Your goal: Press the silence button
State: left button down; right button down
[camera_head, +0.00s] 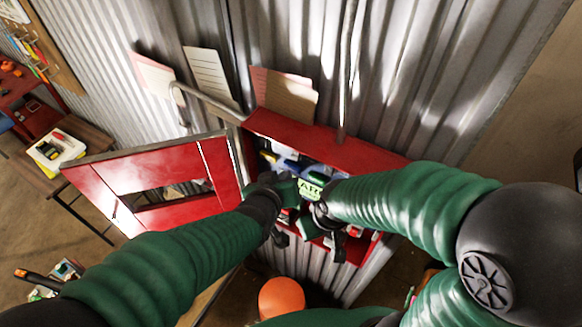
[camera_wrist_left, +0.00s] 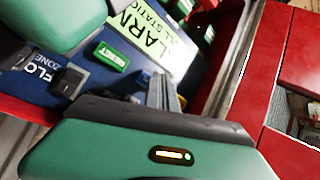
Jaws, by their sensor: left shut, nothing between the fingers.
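An open red cabinet (camera_head: 285,127) on the corrugated wall holds a blue panel (camera_wrist_left: 128,38) with a pale green alarm station label (camera_wrist_left: 150,35). In the left wrist view, a green button (camera_wrist_left: 112,56), its lettering seeming to read RESET, and a dark square button or switch (camera_wrist_left: 70,82) sit on the panel. No silence lettering is readable. My left gripper (camera_head: 284,190) is at the cabinet; its shut, empty fingers (camera_wrist_left: 165,92) are in front of the panel, contact unclear. My right gripper (camera_head: 326,216) is close beside it, its fingers unclear. The arms hide much of the panel.
The red cabinet door (camera_head: 100,183) with a window stands open to the left. A bent grey pipe (camera_head: 205,100) and papers (camera_head: 212,76) are on the wall above. An orange rounded object (camera_head: 281,298) is below. A side table (camera_head: 85,150) stands at far left.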

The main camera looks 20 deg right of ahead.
pick_arm(q)
jog(key=shift+w+d, duration=0.3)
jog(key=shift+d, duration=0.05)
dwell(0.7)
jog(key=shift+a, duration=0.15)
jog(key=shift+s+a, duration=0.55)
jog(key=shift+a, duration=0.05)
jog(key=s+a+b, duration=0.1)
jog(key=a, duration=0.1)
jog(key=s+a, duration=0.2)
jog(key=shift+b, duration=0.35)
dwell(0.4)
